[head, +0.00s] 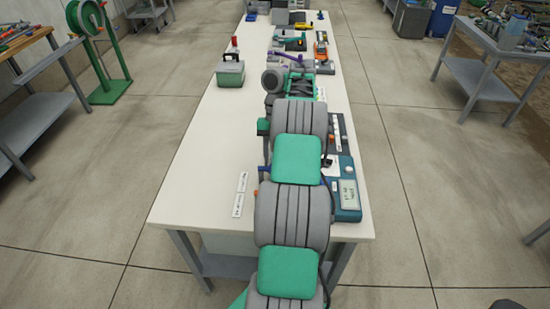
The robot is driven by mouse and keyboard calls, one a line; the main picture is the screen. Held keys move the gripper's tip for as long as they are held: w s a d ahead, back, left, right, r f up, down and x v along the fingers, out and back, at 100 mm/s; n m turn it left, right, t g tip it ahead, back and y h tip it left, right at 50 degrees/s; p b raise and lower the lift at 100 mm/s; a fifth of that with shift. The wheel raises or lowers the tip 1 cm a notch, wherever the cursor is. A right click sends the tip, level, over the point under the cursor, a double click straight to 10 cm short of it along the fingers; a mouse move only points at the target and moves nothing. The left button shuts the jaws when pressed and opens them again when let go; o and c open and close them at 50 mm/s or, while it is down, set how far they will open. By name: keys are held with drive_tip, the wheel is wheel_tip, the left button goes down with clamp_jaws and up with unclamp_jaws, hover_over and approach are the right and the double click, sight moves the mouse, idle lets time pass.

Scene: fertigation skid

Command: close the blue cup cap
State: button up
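I cannot make out the blue cup cap for certain. A small blue part (264,168) shows at the left edge of my arm, low over the near half of the white table, and the arm hides the rest of it. Another small blue item (319,16) stands at the table's far end. My grey and green arm reaches from the bottom of the head view up along the table. My gripper's fingers do not show, so I cannot see whether they hold anything.
On the white table (205,160), a blue-grey meter with a display (348,197) sits right of my arm. White labels (240,192) lie left of it. A green-grey box (230,73) stands farther back. The table's left side is mostly clear. A side table (500,45) stands right.

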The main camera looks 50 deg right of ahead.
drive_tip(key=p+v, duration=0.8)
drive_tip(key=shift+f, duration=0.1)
